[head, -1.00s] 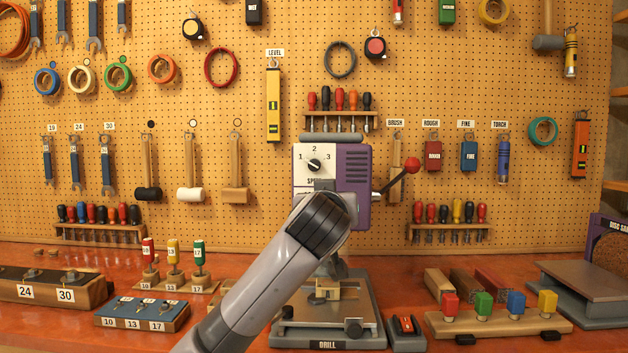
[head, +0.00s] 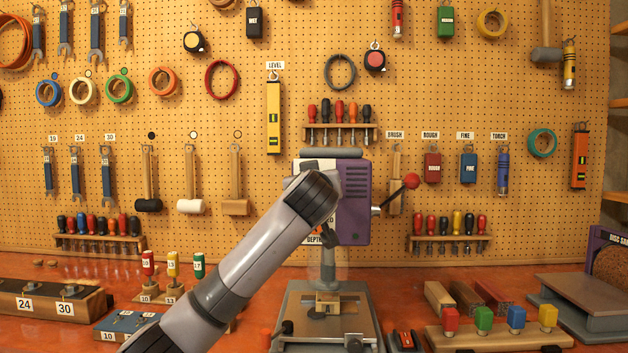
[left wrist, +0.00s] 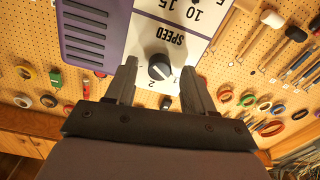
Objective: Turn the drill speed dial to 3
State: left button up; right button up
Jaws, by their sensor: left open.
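The drill (head: 355,180) is a purple and white machine standing on the bench in front of the pegboard. In the head view my left arm and gripper (head: 312,184) cover its front, hiding the speed dial. In the left wrist view the black, round speed dial (left wrist: 161,67) is on the white panel, below the upside-down word SPEED. A 2 shows near the dial; the other numbers are unclear or hidden. My left gripper (left wrist: 159,72) is open, its fingers on either side of the dial with gaps visible. Whether they reach the panel is unclear. My right gripper is not in view.
The drill's lever with a red knob (head: 411,181) sticks out at its right. A rack of screwdrivers (head: 340,127) hangs just above the drill.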

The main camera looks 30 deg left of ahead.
pick_arm(q)
grip_shut()
jog(key=shift+m, duration=0.4)
jog(key=shift+f+m+t+p, duration=0.15)
jog(key=shift+m+p, duration=1.35)
jog(key=shift+m, duration=4.35)
jog(key=shift+r+m+t+p, duration=0.15)
jog(key=shift+m+p, duration=1.35)
jog(key=shift+m, duration=4.35)
jog(key=shift+f, duration=0.1)
